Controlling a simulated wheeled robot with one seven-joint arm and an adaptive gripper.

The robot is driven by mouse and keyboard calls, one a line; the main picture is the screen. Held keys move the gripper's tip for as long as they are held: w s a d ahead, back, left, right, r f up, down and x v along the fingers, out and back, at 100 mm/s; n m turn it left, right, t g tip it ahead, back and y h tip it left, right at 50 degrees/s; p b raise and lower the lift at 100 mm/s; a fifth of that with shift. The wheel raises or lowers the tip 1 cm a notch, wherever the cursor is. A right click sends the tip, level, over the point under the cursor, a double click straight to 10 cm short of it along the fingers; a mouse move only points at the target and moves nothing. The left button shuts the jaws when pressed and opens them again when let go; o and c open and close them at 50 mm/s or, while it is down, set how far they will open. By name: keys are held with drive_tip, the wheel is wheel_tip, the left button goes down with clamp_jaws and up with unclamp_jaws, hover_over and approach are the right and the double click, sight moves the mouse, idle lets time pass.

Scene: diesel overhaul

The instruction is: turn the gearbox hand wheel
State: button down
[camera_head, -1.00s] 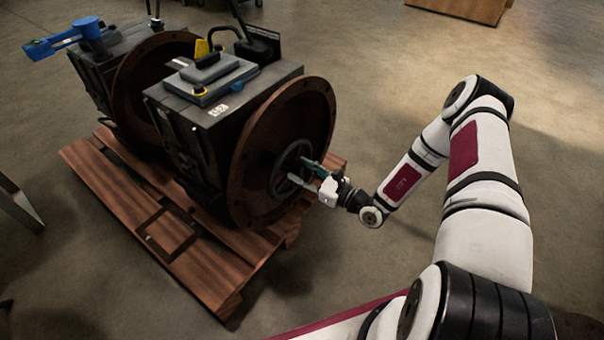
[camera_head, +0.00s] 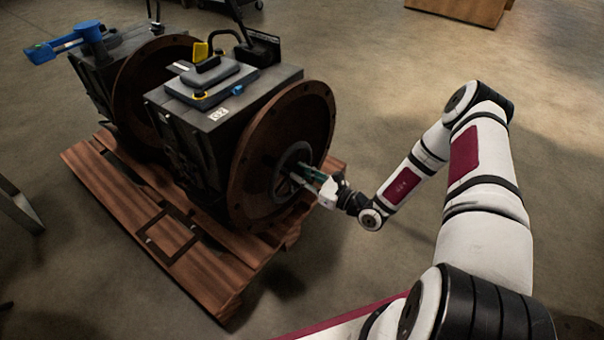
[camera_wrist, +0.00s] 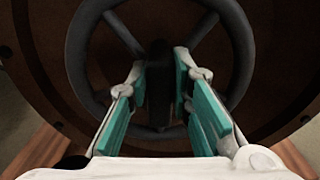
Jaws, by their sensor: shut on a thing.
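The grey hand wheel (camera_head: 291,161) sits at the middle of the round brown flange (camera_head: 262,170) on the near end of the gearbox (camera_head: 215,110). My gripper (camera_head: 303,177) is at the wheel, coming from the right. In the wrist view, the wheel's round rim (camera_wrist: 77,60) and its spokes fill the upper part. My gripper (camera_wrist: 160,72) has its green-padded fingers on either side of the dark lower spoke (camera_wrist: 158,92) and is shut on it. The exact contact between pads and spoke is shaded and hard to see.
The gearbox stands on a brown wooden pallet (camera_head: 215,265) whose edge juts out below the flange. A second machine section with a blue lever (camera_head: 88,32) is behind it. Open concrete floor (camera_head: 380,90) lies to the right.

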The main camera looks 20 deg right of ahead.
drive_tip(key=shift+w+d+f+m+p, duration=0.15)
drive_tip(key=shift+m+p, duration=0.3)
drive_tip(key=shift+m, duration=0.9)
drive_tip(key=shift+w+d+f+m+p, duration=0.15)
drive_tip(key=shift+m+p, duration=0.25)
drive_tip(key=shift+m, duration=1)
drive_tip(key=shift+w+d+m+p, duration=0.15)
drive_tip(key=shift+m+p, duration=0.3)
drive_tip(key=shift+m, duration=0.9)
drive_tip(key=shift+s, duration=0.1)
drive_tip(key=c, duration=1.4)
unclamp_jaws()
drive_tip(key=shift+c, duration=0.2)
drive_tip(key=shift+d, duration=0.1)
drive_tip(key=v, duration=1.2)
